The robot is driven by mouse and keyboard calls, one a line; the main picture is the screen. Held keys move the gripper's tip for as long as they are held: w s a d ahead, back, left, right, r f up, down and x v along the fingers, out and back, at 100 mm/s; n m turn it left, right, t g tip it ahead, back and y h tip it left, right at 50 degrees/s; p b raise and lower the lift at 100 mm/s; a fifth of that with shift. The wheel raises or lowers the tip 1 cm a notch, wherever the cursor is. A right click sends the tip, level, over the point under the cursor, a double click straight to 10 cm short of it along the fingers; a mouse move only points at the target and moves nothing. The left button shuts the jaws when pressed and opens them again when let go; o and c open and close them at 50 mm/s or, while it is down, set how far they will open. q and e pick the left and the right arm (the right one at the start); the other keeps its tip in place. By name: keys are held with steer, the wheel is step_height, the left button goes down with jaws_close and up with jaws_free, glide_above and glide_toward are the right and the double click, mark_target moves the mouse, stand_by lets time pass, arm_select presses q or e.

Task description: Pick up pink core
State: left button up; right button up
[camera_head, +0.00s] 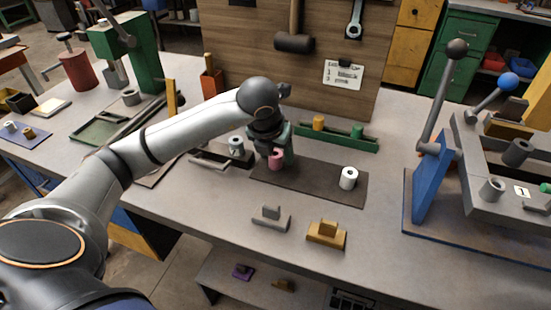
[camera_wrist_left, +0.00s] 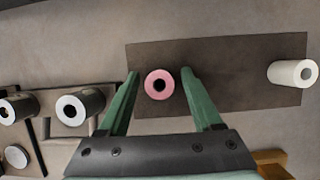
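The pink core (camera_head: 276,162) is a short hollow cylinder on the dark mat (camera_head: 322,184). In the left wrist view the pink core (camera_wrist_left: 147,84) shows end-on with a dark hole in its middle. My left gripper (camera_head: 277,153) points down over it from above. In the left wrist view its green fingers (camera_wrist_left: 159,73) stand one on each side of the core, with gaps to it. The gripper is open and partly hides the core in the head view. My right gripper is not in view.
A white hollow cylinder (camera_head: 348,180) stands at the mat's right end. A green rack (camera_head: 340,140) with yellow and green cylinders is behind. Another pale cylinder (camera_head: 236,147) is left of the gripper. Grey (camera_head: 270,221) and ochre (camera_head: 326,237) blocks lie in front. A blue-sided press (camera_head: 432,185) stands right.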

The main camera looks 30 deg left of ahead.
arm_select(q)
jaws_close()
stand_by(0.3)
steer(key=shift+r, duration=0.2)
